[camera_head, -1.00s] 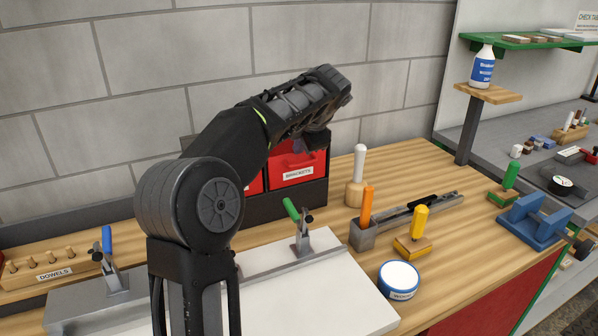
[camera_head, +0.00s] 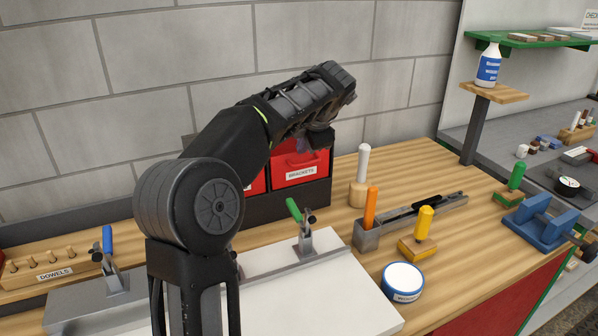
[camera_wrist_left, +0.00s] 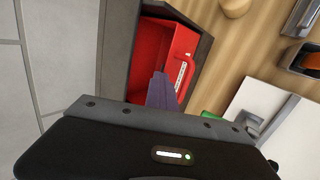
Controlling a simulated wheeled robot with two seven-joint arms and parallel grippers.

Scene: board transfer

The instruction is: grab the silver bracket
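No silver bracket can be made out in either view. A red bin labelled BRACKETS (camera_head: 300,172) sits in a dark rack at the back of the bench. The wrist view shows the same red bin (camera_wrist_left: 150,48), with its handle and label on the right. My left gripper (camera_head: 306,147) is above and in front of this bin. In the wrist view its grey-purple fingers (camera_wrist_left: 161,92) appear together over the bin, with nothing visible between them. They hide part of the bin. My right gripper is not in view.
A white board (camera_head: 300,300) lies in a fixture with a green-handled clamp (camera_head: 301,226) and a blue-handled clamp (camera_head: 109,260). To the right stand a white-handled tool (camera_head: 362,172), an orange handle (camera_head: 371,205), a yellow-handled tool (camera_head: 423,230) and a round tin (camera_head: 403,280).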

